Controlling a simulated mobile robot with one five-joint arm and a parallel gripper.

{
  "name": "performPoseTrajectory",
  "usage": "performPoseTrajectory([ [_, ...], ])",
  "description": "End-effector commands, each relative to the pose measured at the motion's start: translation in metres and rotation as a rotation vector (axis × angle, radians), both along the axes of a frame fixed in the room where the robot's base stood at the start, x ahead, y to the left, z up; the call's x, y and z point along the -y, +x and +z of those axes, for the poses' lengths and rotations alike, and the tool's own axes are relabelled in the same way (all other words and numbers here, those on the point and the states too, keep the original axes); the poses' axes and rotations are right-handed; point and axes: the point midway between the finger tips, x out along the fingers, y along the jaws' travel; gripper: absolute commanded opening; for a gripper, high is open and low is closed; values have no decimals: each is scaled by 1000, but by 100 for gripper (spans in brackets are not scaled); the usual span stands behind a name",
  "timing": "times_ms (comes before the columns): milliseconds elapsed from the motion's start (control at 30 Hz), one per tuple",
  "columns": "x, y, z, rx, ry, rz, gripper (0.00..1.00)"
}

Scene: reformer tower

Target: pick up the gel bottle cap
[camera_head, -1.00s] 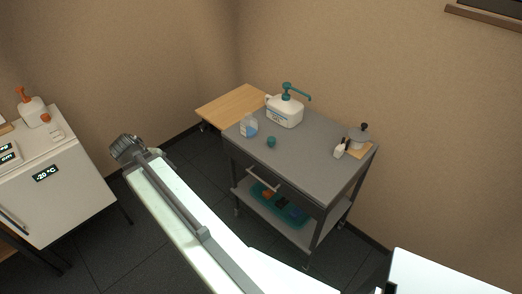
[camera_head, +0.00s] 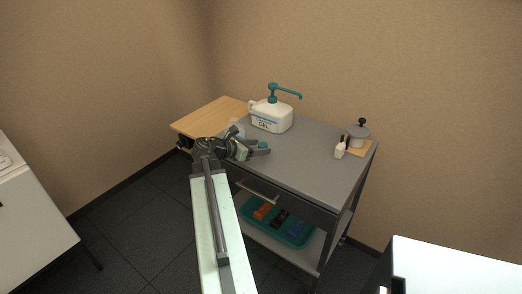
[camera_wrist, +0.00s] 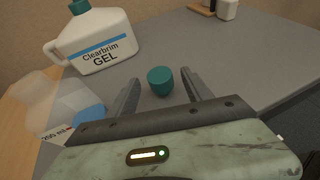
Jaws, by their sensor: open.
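The teal gel bottle cap (camera_wrist: 160,81) sits on the grey cart top in the wrist view, just ahead of and between my open fingers. In the head view the cap (camera_head: 263,145) shows at the tip of my gripper (camera_head: 252,150). In the wrist view my gripper (camera_wrist: 163,93) is open, with one finger on each side of the cap's near side and nothing held. The white gel bottle (camera_wrist: 104,42), labelled "Clearbrim GEL", stands behind and left of the cap. In the head view the bottle (camera_head: 271,115) has a teal pump.
A clear beaker with blue liquid (camera_wrist: 87,118) stands close to my left finger. A small white bottle (camera_head: 340,150) and a grey lidded pot (camera_head: 358,134) are at the cart's right end. The cart top (camera_head: 312,165) between is clear. A wooden side board (camera_head: 205,118) adjoins the left.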

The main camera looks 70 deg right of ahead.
Motion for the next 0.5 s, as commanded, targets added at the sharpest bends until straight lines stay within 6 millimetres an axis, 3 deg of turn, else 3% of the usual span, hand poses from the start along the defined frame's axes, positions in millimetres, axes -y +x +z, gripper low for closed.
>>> performPoseTrajectory([
  [300, 39, -21, -18, 1, 0, 0, 58],
  [500, 40, -22, -17, 1, -1, 3, 58],
])
